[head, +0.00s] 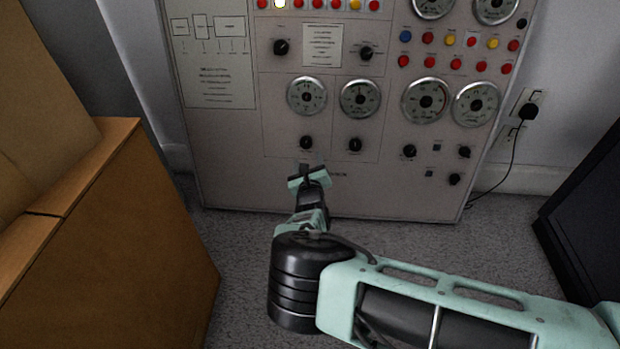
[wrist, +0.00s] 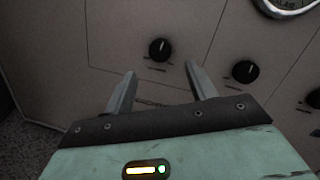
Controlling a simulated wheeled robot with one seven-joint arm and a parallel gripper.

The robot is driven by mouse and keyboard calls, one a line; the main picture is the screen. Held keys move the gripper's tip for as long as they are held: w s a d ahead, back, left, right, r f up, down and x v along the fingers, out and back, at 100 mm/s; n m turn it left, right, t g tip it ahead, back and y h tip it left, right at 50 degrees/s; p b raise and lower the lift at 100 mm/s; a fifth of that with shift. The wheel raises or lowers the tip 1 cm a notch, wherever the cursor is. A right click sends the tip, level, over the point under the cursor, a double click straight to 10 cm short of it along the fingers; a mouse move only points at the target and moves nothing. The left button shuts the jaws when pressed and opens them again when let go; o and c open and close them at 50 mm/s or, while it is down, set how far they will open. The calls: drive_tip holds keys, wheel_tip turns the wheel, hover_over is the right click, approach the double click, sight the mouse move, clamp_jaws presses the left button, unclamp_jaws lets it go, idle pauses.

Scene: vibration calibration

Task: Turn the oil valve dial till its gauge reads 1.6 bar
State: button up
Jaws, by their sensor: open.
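A grey control panel (head: 275,192) carries two black dials below two round gauges. The left dial (head: 306,143) is under the left gauge (head: 307,96), and the right dial (head: 355,144) is under the right gauge (head: 360,98). Labels and gauge readings are too small to read, so I cannot tell which is the oil valve. My gripper (head: 306,170) is open and empty, just below the left dial. In the wrist view, the left dial (wrist: 159,49) shows beyond and between the spread fingertips (wrist: 160,70), apart from them. The right dial (wrist: 245,71) is to their right.
More gauges (head: 426,101) and knobs (head: 409,151) sit further right on the panel, with coloured buttons above. A wooden cabinet (head: 110,230) stands at left. A dark object (head: 590,215) stands at right. A cable (head: 512,160) hangs from a wall socket.

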drive_tip(key=s+d+p, duration=0.1)
drive_tip(key=s+p, duration=0.3)
drive_tip(key=s, duration=0.7)
drive_tip(key=shift+d+r, duration=0.15)
drive_tip(key=shift+r, duration=0.1)
drive_tip(key=s+d+r+m+g+h, duration=0.3)
drive_tip(key=d+r+m+g+h, duration=0.25)
drive_tip(key=d+m, duration=0.3)
drive_tip(key=s+d+r+m+g+h, duration=0.3)
drive_tip(key=d+r+m+g+h, duration=0.25)
drive_tip(key=m, duration=0.45)
drive_tip(key=s+d+r+m+g+y, duration=0.3)
drive_tip(key=s+r+m+g+y, duration=0.45)
drive_tip(key=s+r+m, duration=1.3)
drive_tip(key=s+r+n+y+p, duration=0.1)
drive_tip(key=s+r+n+p, duration=0.1)
drive_tip(key=r+p, duration=1.5)
drive_tip(key=s+r+n+t+y+p, duration=0.1)
drive_tip(key=s+r+p, duration=0.3)
drive_tip(key=r+p, duration=1.4)
wheel_tip(320, 180, up, 3)
drive_tip(key=shift+f+n, duration=0.2)
drive_tip(key=shift+n, duration=0.6)
